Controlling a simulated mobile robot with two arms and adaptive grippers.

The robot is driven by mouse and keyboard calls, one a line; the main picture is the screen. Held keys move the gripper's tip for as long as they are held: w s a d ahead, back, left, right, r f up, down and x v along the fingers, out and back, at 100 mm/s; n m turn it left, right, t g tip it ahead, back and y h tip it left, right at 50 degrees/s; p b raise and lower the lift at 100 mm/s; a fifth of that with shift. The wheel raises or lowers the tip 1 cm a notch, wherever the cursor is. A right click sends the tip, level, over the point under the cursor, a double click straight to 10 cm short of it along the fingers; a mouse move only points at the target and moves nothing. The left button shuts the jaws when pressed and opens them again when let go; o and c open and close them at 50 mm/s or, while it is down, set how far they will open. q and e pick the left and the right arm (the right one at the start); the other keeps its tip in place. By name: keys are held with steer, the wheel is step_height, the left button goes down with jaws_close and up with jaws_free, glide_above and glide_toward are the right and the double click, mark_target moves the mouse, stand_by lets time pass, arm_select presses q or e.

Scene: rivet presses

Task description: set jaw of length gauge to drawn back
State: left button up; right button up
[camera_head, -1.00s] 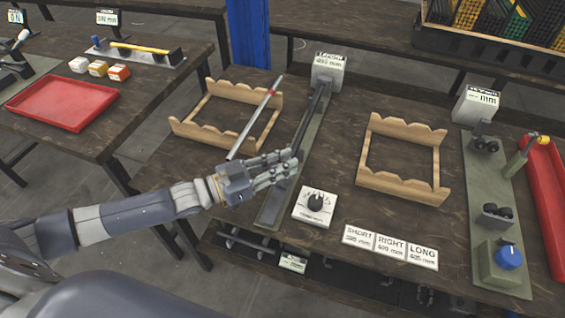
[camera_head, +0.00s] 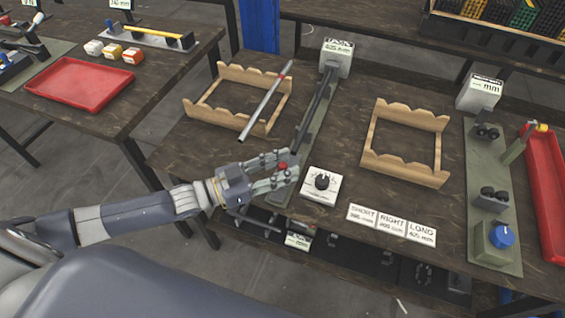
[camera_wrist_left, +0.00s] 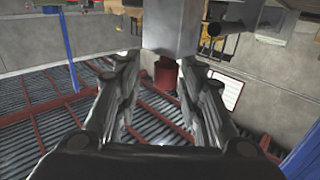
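The length gauge is a long green-grey base with a dark rail (camera_head: 316,106) and a white display box (camera_head: 337,58) at its far end. A red knob (camera_head: 283,165) shows near its near end, among the fingers of my left gripper (camera_head: 284,172). In the left wrist view, a red cylinder (camera_wrist_left: 165,76) under a grey block (camera_wrist_left: 180,30) sits between my left fingers. The fingers look spread, with narrow gaps beside the red part. The jaw is largely hidden by the hand. My right gripper is not in view.
A grey rod (camera_head: 265,101) with a red band lies across the left wooden cradle (camera_head: 201,113). A dial box (camera_head: 321,186) stands close right of the hand, beside length cards (camera_head: 391,225). Another wooden cradle (camera_head: 405,173), a green fixture (camera_head: 485,160) and a red tray (camera_head: 546,190) are farther right.

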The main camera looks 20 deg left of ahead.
arm_select(q)
steer(key=shift+r, duration=0.1)
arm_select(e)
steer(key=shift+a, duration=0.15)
arm_select(q)
steer(key=shift+a, duration=0.15)
steer(key=v, duration=1.1)
steer(key=shift+s+a, duration=0.25)
steer(key=shift+s, duration=0.05)
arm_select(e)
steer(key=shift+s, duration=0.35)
